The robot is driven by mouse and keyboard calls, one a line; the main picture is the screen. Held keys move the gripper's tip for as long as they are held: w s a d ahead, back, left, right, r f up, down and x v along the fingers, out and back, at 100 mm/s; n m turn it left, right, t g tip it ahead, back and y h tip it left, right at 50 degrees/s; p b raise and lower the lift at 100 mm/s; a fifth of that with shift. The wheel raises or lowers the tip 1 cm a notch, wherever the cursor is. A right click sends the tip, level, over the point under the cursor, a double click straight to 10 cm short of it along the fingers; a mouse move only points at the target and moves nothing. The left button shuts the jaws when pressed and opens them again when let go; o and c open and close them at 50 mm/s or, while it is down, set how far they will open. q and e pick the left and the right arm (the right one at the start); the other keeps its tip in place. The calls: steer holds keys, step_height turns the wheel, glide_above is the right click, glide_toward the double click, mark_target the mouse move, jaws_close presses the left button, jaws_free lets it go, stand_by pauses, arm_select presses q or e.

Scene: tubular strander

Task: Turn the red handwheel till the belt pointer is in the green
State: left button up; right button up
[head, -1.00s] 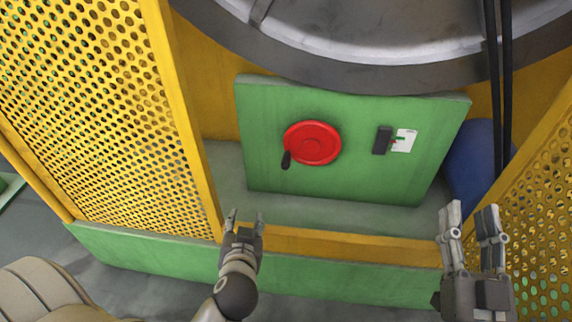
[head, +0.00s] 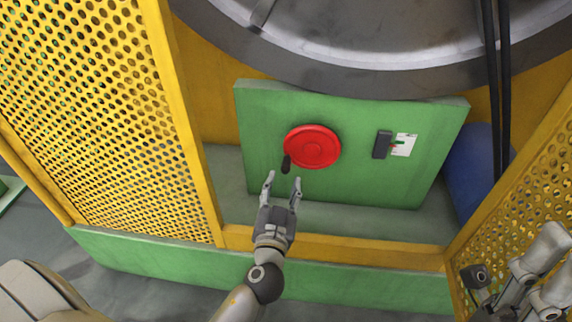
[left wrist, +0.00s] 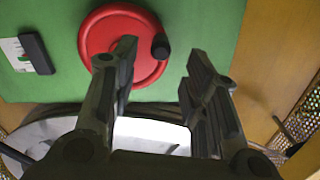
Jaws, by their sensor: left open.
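The red handwheel (head: 313,147) sits on a green panel (head: 350,185), with its dark crank handle (head: 286,163) at the lower left. My left gripper (head: 283,183) is open and empty just below the handle, apart from it in the head view. In the left wrist view the handwheel (left wrist: 108,30) is partly hidden by one finger, and the handle (left wrist: 160,47) shows between the open fingers (left wrist: 160,65). The dark gauge block (head: 382,145) is right of the wheel, beside a white scale card (head: 405,145) with small red and green marks; the pointer is too small to read exactly. My right gripper (head: 535,270) is at the lower right edge, partly cut off.
Yellow perforated guards stand at left (head: 100,110) and right (head: 530,200). A large grey drum (head: 380,40) is above the panel, with dark vertical cables (head: 497,80) at right. A yellow and green sill (head: 350,252) runs below. The space before the panel is open.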

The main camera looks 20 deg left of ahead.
mark_target(285, 172)
arm_select(q)
steer(key=x, duration=0.7)
steer(key=shift+w+a+f, duration=0.1)
steer(key=shift+w+a, duration=0.05)
steer(key=shift+w, duration=0.1)
jaws_close()
